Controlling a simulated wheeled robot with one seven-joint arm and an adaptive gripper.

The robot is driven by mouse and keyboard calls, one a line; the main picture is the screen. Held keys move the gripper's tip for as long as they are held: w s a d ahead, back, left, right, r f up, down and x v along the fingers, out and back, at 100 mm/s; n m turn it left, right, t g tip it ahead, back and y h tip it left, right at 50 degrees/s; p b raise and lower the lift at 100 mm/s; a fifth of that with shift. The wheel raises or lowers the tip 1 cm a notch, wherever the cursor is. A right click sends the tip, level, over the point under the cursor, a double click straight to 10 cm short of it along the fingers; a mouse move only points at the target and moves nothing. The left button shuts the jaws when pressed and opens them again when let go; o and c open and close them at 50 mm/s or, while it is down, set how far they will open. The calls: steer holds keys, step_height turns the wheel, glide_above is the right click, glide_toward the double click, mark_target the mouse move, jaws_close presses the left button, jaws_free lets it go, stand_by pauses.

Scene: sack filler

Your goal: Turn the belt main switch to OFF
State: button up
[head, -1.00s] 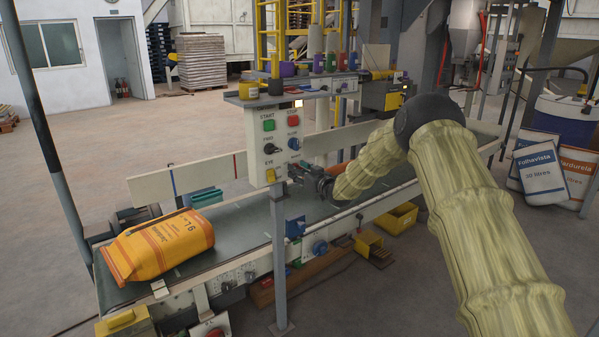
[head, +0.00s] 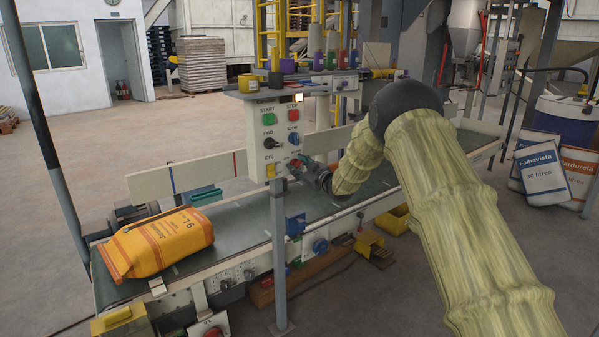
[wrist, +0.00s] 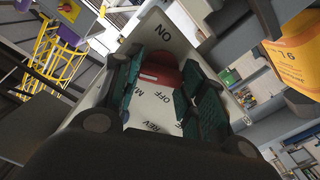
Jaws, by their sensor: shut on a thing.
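The belt main switch shows in the wrist view as a red handle (wrist: 160,73) on a pale plate. An ON label is above it and an OFF label below it. My gripper (wrist: 163,92) has its teal fingers on both sides of the red handle and is shut on it. The fingers partly cover the plate, so the handle's exact setting is hard to tell. In the head view my gripper (head: 303,162) is at the right side of the white control panel (head: 270,152), and the red handle cannot be made out there.
The panel carries a green START button (head: 268,119), a red STOP button (head: 293,115) and further knobs. An orange sack (head: 165,243) lies on the conveyor belt (head: 240,232). A shelf (head: 265,97) with jars is above the panel. Open floor lies to the left.

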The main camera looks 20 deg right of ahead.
steer(key=n+b, duration=0.1)
steer(key=n, duration=0.1)
steer(key=n+b, duration=0.3)
steer(key=n, duration=0.1)
steer(key=shift+a+f+n, duration=0.1)
steer(key=shift+f+n, duration=0.15)
steer(key=shift+n, duration=0.05)
steer(key=n+b, duration=0.2)
steer(key=shift+n, duration=0.3)
steer(key=shift+n+b, duration=1.35)
steer(key=shift+n, duration=0.15)
steer(key=o, duration=1)
steer(key=shift+s, duration=0.15)
steer(key=v, duration=1.2)
